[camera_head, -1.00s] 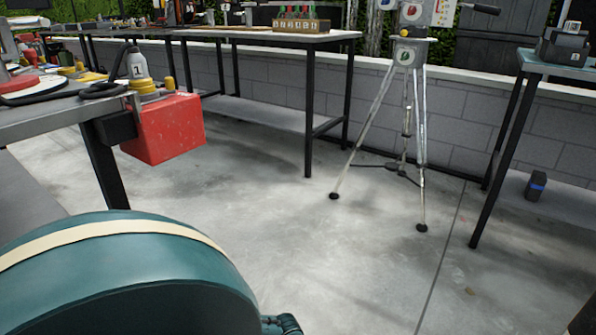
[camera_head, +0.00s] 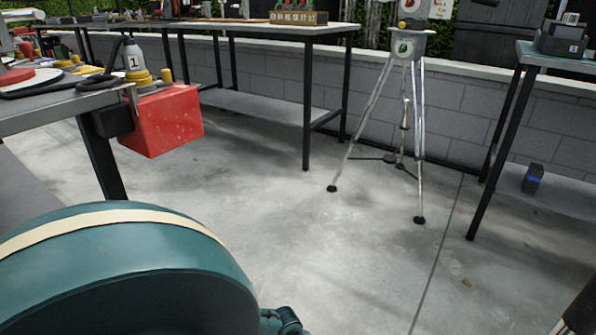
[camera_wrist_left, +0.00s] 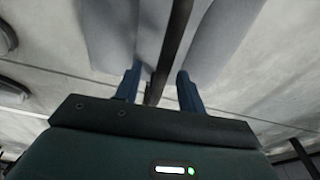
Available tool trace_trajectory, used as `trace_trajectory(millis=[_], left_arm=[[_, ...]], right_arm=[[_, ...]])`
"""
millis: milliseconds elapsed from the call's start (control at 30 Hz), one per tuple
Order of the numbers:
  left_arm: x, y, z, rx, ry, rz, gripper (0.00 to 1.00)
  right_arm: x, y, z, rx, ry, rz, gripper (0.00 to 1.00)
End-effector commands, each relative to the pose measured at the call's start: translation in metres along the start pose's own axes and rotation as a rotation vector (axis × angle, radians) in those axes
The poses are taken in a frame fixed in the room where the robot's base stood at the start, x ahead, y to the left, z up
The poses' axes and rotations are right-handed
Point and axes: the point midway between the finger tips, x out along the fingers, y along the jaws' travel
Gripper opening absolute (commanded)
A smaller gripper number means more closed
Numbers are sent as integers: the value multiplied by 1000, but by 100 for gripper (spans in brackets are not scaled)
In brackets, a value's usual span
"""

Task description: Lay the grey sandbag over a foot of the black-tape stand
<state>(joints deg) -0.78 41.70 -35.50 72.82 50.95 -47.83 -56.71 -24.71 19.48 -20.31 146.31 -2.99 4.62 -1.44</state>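In the left wrist view, two pale grey lobes with a dark strap between them look like the grey sandbag (camera_wrist_left: 222,42). My left gripper (camera_wrist_left: 160,78) has its blue fingers on either side of the strap and appears to hold the bag there; the exact contact is hard to see. In the head view, my teal arm fills the lower left, and the bag and left gripper are not visible. A grey three-legged stand (camera_head: 421,130) is upright on the floor right of centre, feet spread. I cannot make out black tape on it. My right gripper is not in view.
A red box (camera_head: 165,122) hangs at the corner of the left workbench (camera_head: 55,115). A long table (camera_head: 307,110) stands behind, and another table (camera_head: 492,150) stands at the right. A low block wall (camera_head: 460,110) runs behind. The concrete floor before the stand is clear.

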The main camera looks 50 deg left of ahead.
Motion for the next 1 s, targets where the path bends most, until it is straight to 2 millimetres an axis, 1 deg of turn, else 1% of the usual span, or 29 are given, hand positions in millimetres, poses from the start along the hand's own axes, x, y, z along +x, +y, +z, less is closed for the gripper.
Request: trace_trajectory(millis=[33, 167, 267, 367, 667, 700, 733, 867, 1000], left_arm=[[15, 5, 5, 0, -7, 10, 40], [14, 4, 4, 0, -6, 7, 40], [14, 3, 4, 0, -5, 6, 40], [13, 2, 4, 0, -4, 5, 40], [12, 2, 3, 0, -3, 3, 40], [6, 1, 3, 0, -3, 2, 40], [-2, 1, 2, 1, -3, 1, 40], [-24, 1, 2, 2, -2, 1, 40], [-51, 1, 2, 2, -1, 0, 40]], right_arm=[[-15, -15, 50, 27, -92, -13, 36], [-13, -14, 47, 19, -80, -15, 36], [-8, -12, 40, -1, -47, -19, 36], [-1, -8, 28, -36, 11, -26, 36], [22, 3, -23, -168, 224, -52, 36], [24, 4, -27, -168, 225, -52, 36], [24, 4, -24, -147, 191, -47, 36], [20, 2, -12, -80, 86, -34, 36], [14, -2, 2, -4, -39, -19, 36]])
